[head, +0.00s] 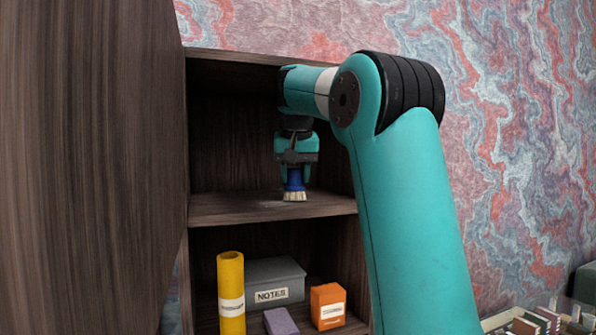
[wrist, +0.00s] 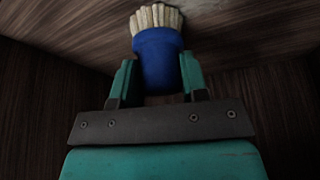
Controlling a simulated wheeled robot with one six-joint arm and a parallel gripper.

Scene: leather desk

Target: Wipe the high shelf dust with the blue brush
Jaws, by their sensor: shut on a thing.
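The blue brush (head: 295,183) has a blue body and pale bristles. It hangs bristles down over the high shelf (head: 225,208) in the head view, with the bristle tips at or very near the shelf board. My gripper (head: 296,165) is above the brush and shut on its blue body. In the wrist view the brush (wrist: 158,60) sits between the two teal fingers of my gripper (wrist: 160,80), its bristles pointing away from the palm. A faint pale patch of dust (head: 268,204) shows on the board left of the bristles.
Dark wooden cabinet walls enclose the shelf, and a tall wooden panel (head: 90,150) stands at the left. The lower compartment holds a yellow cylinder (head: 231,285), a grey notes box (head: 275,275), an orange box (head: 328,304) and a purple block (head: 281,322).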

